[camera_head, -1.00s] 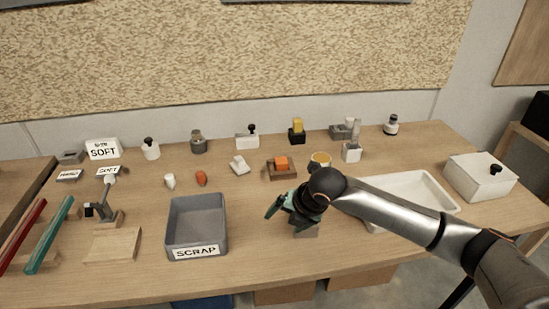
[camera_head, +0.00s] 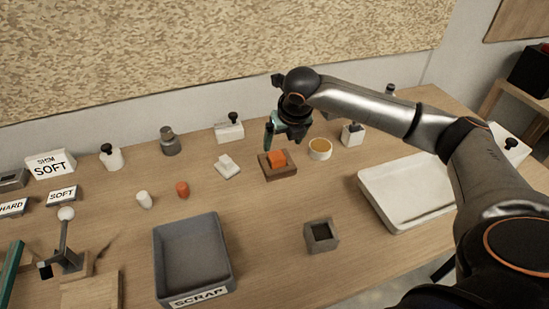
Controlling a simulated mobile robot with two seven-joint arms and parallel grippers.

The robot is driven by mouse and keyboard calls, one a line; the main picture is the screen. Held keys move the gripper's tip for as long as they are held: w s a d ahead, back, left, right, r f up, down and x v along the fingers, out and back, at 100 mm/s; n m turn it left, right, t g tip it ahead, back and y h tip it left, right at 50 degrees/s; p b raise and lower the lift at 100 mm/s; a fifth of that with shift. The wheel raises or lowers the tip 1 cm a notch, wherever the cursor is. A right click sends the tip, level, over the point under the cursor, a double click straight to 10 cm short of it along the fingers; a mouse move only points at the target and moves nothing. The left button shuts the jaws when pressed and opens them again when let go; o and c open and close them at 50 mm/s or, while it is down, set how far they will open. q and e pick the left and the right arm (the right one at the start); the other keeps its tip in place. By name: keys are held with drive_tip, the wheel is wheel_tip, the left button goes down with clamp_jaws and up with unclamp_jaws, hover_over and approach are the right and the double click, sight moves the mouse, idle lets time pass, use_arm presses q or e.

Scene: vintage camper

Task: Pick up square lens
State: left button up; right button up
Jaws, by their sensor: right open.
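I cannot tell for sure which thing is the square lens. An orange block (camera_head: 277,158) sits on a small brown wooden tray (camera_head: 281,174) in the middle of the table. A small grey square block with a dark square opening (camera_head: 321,234) stands nearer the front. My right gripper (camera_head: 286,138) is open, with teal fingers pointing down, just behind and above the orange block in the picture. Nothing shows between its fingers, and I see no contact with the block. My left gripper is not in view.
A cup with amber contents (camera_head: 320,149) stands right of the brown tray. A white tray (camera_head: 375,212) lies at right, partly behind my arm. A grey SCRAP bin (camera_head: 220,231) is at front left. Small bottles and blocks line the back. Table around the grey block is clear.

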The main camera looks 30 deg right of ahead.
sight(279, 159)
drive_tip(key=x, duration=0.3)
drive_tip(key=shift+w+f, duration=0.1)
drive_tip(key=shift+f, duration=0.2)
drive_tip(key=shift+s+x, duration=0.2)
drive_tip(key=shift+x, duration=2.5)
drive_tip(key=shift+f, duration=0.1)
drive_tip(key=shift+c, duration=0.2)
drive_tip(key=c, duration=1.4)
